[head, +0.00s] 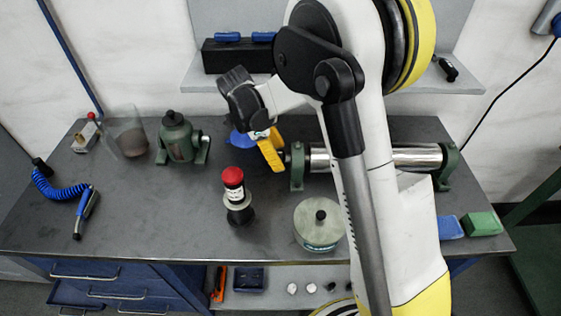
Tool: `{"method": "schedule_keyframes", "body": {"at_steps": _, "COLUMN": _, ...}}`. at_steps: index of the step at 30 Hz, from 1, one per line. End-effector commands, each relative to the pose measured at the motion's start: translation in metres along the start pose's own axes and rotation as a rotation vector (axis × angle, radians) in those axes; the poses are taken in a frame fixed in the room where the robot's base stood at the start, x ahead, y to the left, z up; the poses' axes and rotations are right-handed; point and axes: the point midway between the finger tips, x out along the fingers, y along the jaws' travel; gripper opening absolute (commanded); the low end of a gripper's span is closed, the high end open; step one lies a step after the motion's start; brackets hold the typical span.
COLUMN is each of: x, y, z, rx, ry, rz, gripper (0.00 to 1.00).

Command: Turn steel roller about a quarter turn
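The steel roller (417,156) is a shiny horizontal cylinder at the back right of the bench, borne between two green end stands (445,168). My arm crosses in front and hides its middle. A yellow lever-like piece (270,149) stands at the roller's left end, near a dark shaft end; whether they are joined is not clear. My gripper (242,100) appears as the black end of my arm, above and left of the yellow piece.
A red-topped black cylinder (235,195) and a round metal weight (320,224) stand in front. A blue coiled hose (62,190) lies far left. The bench's front-left middle is clear.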

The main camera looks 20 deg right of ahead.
Motion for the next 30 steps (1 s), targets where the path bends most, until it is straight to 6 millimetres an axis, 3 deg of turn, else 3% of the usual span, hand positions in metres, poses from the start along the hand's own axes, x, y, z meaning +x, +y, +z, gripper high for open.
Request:
{"method": "schedule_keyframes", "body": {"at_steps": 5, "x": 0.018, "y": 0.000, "z": 0.000, "rx": 0.000, "ry": 0.000, "rz": 0.000, "gripper": 0.64}}
{"method": "schedule_keyframes", "body": {"at_steps": 14, "x": 0.020, "y": 0.000, "z": -0.001, "rx": -0.001, "ry": 0.000, "rz": 0.000, "gripper": 0.64}}
{"method": "schedule_keyframes", "body": {"at_steps": 15, "x": 0.020, "y": 0.000, "z": -0.001, "rx": -0.001, "ry": 0.000, "rz": 0.000, "gripper": 0.59}}
{"method": "schedule_keyframes", "body": {"at_steps": 20, "x": 0.020, "y": 0.000, "z": 0.000, "rx": -0.001, "ry": 0.000, "rz": 0.000, "gripper": 0.10}}
{"method": "schedule_keyframes", "body": {"at_steps": 30, "x": 0.021, "y": -0.002, "z": 0.000, "rx": -0.026, "ry": 0.001, "rz": 0.066, "gripper": 0.08}}
